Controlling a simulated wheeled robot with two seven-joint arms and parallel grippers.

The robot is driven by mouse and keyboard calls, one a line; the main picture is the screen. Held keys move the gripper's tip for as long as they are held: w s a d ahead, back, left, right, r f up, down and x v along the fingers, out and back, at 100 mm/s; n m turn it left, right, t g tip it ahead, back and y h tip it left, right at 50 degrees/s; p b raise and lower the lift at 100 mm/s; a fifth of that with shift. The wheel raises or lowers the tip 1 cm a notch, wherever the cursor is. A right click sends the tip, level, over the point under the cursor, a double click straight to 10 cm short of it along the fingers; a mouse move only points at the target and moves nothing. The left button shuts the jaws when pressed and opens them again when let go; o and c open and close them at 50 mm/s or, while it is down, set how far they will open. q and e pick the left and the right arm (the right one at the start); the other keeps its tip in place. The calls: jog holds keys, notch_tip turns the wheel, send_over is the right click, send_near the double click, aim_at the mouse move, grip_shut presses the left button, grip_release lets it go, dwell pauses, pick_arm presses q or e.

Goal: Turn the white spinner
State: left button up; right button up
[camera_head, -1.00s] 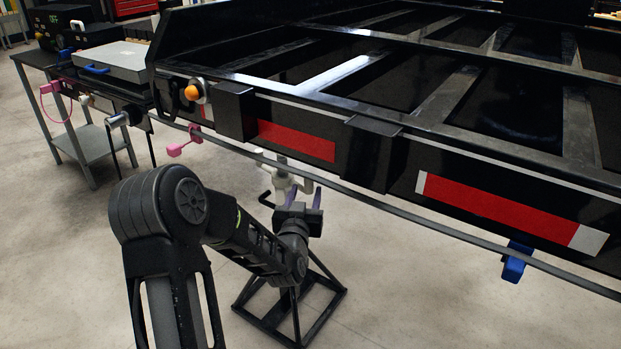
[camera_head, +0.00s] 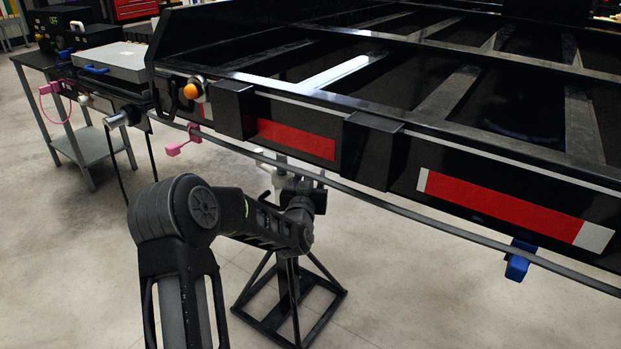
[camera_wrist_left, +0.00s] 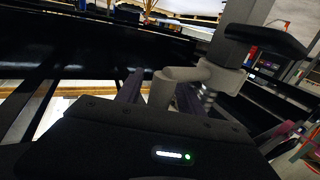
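The white spinner (camera_head: 268,178) sits below the trailer's rear edge above a black stand, mostly hidden behind my left gripper (camera_head: 305,180) in the head view. In the left wrist view the white spinner (camera_wrist_left: 205,73) shows as a pale body with a short cylindrical knob in front of my left gripper (camera_wrist_left: 160,90). The purple fingers stand apart, one on each side of the knob. I cannot tell whether they touch it. My right gripper is in neither view.
The black trailer (camera_head: 290,108) fills the upper right, with a grey cable (camera_head: 395,208) along its rear edge. The black stand (camera_head: 285,300) is under the gripper. A pink clip (camera_head: 183,140) and blue clip (camera_head: 518,260) hang there. A grey table (camera_head: 85,145) stands left.

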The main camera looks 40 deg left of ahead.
pick_arm(q)
grip_shut()
dwell(1.3)
